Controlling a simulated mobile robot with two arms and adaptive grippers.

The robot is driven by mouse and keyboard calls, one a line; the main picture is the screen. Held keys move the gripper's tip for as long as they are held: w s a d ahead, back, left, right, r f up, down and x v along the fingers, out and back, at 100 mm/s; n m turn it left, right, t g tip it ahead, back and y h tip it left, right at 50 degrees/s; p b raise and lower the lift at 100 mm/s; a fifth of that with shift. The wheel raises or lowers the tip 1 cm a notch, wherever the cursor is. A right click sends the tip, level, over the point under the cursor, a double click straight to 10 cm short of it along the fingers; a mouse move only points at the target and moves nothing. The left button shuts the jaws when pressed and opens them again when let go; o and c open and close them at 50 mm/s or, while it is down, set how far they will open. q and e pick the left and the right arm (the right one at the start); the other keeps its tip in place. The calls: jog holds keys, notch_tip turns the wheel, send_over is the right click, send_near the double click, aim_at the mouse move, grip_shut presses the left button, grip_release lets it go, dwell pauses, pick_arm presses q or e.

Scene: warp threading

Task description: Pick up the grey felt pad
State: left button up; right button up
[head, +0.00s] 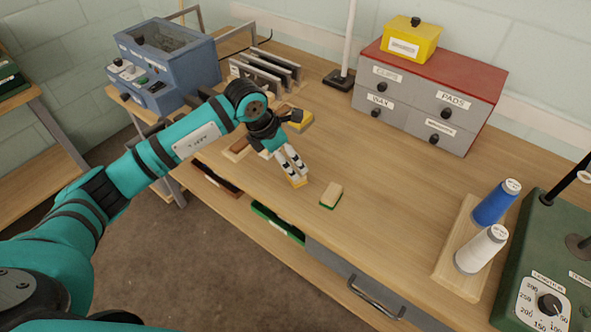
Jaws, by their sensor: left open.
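My left gripper (296,172) reaches over the bench from the left, pointing down, its two fingers slightly apart. A small wooden-topped block (299,181) is right at its fingertips; I cannot tell whether they touch it, and its underside is hidden. A pad with a tan top and green lower layer (331,195) lies just right of it. A yellow-topped pad (301,120) and some brown blocks (237,150) lie behind and beside the gripper, partly covered by it. No grey felt surface can be made out on any of them. My right gripper is not in view.
A grey drawer cabinet (413,104) with a red top carries a yellow box (410,40). Blue and white thread spools (482,250) stand on a wooden base at right, beside a green machine (548,262). A blue machine (168,62) stands at left. The bench middle is clear.

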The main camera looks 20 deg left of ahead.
aim_at(296, 170)
pick_arm(q)
jog(key=shift+x, duration=1.2)
jog(key=shift+d+f+p, duration=0.1)
jog(key=shift+f+p, duration=0.2)
jog(key=shift+p, duration=0.2)
jog(key=p+x, duration=0.1)
jog(key=x, duration=0.2)
jog(key=shift+f, duration=0.35)
jog(key=shift+w+d+f, duration=0.1)
jog(key=shift+w+f, duration=0.1)
jog(key=shift+f, duration=0.2)
jog(key=c, duration=1.4)
jog(key=shift+r, duration=0.1)
